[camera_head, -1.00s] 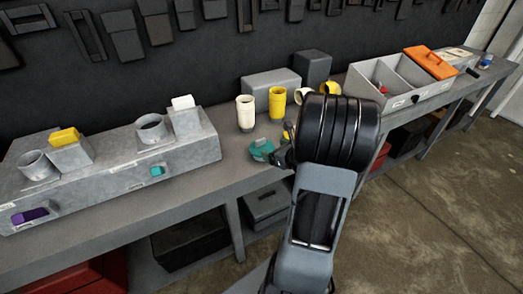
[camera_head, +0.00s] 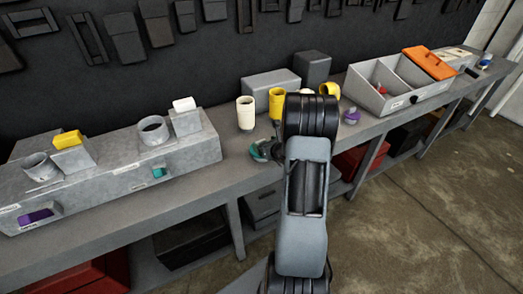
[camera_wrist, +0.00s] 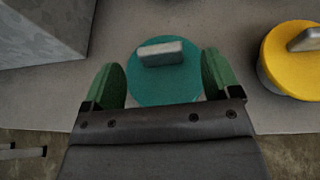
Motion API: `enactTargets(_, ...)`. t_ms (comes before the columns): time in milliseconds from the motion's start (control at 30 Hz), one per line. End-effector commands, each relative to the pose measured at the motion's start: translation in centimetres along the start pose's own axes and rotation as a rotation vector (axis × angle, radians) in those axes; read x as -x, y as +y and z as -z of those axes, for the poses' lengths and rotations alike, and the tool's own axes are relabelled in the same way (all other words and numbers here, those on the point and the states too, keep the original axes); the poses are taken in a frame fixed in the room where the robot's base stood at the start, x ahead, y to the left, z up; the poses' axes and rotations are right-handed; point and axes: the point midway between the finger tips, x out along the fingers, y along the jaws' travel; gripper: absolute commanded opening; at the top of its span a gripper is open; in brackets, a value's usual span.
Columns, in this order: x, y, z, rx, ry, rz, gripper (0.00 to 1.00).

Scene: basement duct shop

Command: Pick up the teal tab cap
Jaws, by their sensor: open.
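The teal tab cap (camera_wrist: 168,82) is a round disc with a pale grey raised tab, lying on the grey bench. In the wrist view it lies just ahead of and between the two green finger pads of my gripper (camera_wrist: 165,82). The gripper is open, with a pad to either side of the cap and nothing held. In the head view the teal cap (camera_head: 259,151) shows only partly beside my gripper (camera_head: 273,148), near the bench's front edge. Whether the pads touch the cap cannot be told.
A yellow tab cap (camera_wrist: 291,70) lies to the right in the wrist view. A grey metal box (camera_head: 110,165) stands at left. White (camera_head: 245,113) and yellow (camera_head: 277,104) cylinders stand behind the cap. A purple cap (camera_head: 351,116) and divided tray (camera_head: 392,84) are at right.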

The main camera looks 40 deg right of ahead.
Motion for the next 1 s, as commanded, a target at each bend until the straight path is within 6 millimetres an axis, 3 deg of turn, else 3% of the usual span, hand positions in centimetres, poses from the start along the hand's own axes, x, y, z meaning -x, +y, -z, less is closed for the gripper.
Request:
enactTargets(200,-2.3,0.1,-0.1,0.001,0.0,-0.001,0.83)
enactTargets(533,-2.7,0.0,0.0,0.001,0.0,0.0,0.82)
enactTargets(1000,-2.7,0.0,0.0,0.001,0.0,0.0,0.37)
